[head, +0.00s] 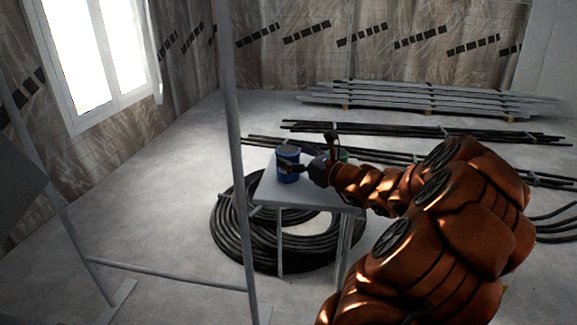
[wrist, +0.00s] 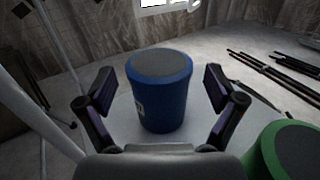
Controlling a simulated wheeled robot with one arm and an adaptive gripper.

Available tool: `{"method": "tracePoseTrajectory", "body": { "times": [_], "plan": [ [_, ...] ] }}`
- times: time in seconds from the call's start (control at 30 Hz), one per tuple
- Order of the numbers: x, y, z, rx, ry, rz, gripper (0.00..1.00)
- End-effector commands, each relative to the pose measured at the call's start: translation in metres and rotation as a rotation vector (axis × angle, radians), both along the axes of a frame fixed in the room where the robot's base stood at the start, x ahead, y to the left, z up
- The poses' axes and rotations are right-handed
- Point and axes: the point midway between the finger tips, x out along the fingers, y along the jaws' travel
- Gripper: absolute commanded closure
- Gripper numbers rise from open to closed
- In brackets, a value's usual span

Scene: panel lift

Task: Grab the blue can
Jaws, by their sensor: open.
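The blue can (head: 288,165) stands upright on a small light table (head: 310,192), near its far left part. In the wrist view the blue can (wrist: 160,92) has a dark grey top and stands between my two fingers. My gripper (head: 296,170) reaches it from the right; in the wrist view my gripper (wrist: 160,95) is open, with a gap showing between each finger and the can. The can's lower near edge comes close to the gripper's palm. A small part of the can is hidden by a finger in the head view.
A green can (wrist: 284,152) stands on the table to the right, close to my gripper; it is mostly hidden by my arm in the head view. A grey metal frame (head: 233,150) rises left of the table. A coil of black cable (head: 228,235) lies around the table's legs.

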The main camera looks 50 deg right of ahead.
Motion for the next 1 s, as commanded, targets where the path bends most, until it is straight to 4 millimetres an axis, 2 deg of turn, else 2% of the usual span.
{"method": "tracePoseTrajectory", "body": {
  "times": [0.2,0.33,0.7,1.0],
  "plan": [
    [0.03,0.002,-0.004,-0.002,0.002,0.004,0.07],
    [0.043,0.003,-0.003,0.0,0.002,0.004,0.07],
    [0.048,0.002,-0.001,0.001,0.001,0.002,0.08],
    [0.048,0.002,-0.001,0.001,0.001,0.001,0.4]
  ]
}}
